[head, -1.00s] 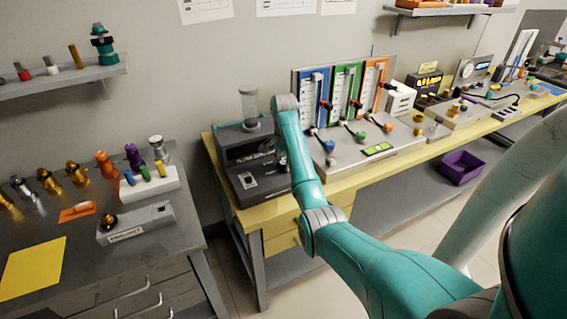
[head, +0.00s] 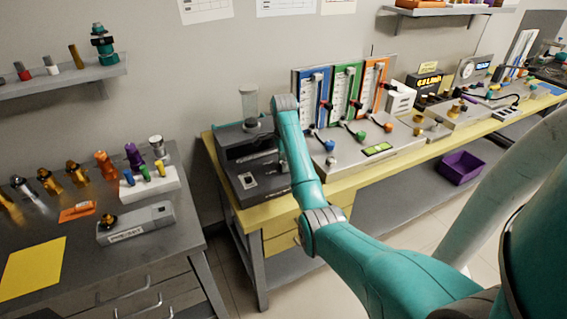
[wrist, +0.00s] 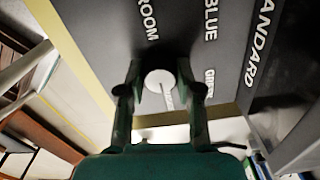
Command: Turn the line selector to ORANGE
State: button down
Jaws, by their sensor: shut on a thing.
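The line selector is a round pale knob (wrist: 159,84) on a dark panel (wrist: 100,30) in the wrist view. No ORANGE label can be read. My gripper (wrist: 158,88) has one finger on each side of the knob and is shut on it. In the head view my arm hides the gripper and the knob.
A dark machine (head: 243,150) with a clear cylinder stands at the left end of the yellow bench (head: 228,205). Blue, green and orange panels (head: 375,80) with small levers stand to its right. A grey side table (head: 75,265) with several fittings stands at the left.

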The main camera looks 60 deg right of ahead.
dwell(0.3)
jog(key=c, duration=0.8)
grip_release()
jog(key=shift+o, duration=0.2)
